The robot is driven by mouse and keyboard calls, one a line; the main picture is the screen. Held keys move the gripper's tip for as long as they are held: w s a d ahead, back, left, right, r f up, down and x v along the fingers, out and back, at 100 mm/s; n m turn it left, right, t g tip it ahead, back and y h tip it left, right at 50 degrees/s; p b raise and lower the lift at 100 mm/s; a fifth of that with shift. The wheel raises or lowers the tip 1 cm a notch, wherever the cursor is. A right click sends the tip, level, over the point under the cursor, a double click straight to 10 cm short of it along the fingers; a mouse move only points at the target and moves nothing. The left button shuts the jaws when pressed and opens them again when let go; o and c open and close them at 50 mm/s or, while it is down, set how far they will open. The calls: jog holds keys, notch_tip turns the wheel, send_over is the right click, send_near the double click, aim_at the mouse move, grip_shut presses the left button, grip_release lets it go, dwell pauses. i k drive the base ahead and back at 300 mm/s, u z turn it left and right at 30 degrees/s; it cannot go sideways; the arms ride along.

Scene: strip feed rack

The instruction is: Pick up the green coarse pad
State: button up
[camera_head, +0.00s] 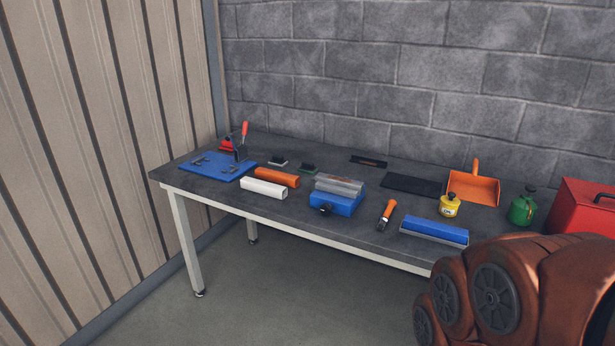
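A small block with a dark top and a green underside, which looks like the green coarse pad (308,169), sits on the dark tabletop (225,200) left of centre. It is behind the orange bar and left of the clear-topped blue unit. A similar small block with a dark top and pale underside (278,161) sits just to its left, apart from it. My gripper is not in view; only a reddish-brown part of my arm fills the lower right corner.
In front lie an orange bar (277,177), a white bar (263,188) and a blue unit (337,202). A blue board with a red-handled clamp (240,149) is at left. A black strip (368,161) lies behind right. A block wall (330,90) closes the back.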

aim_at(309, 167)
jog(key=u, duration=0.7)
jog(key=i, duration=0.7)
jog(key=u, duration=0.95)
jog(key=i, duration=1.35)
jog(key=z, duration=0.6)
jog(key=i, duration=0.95)
jog(key=z, duration=1.4)
jog(key=i, duration=0.75)
jog(key=z, duration=0.05)
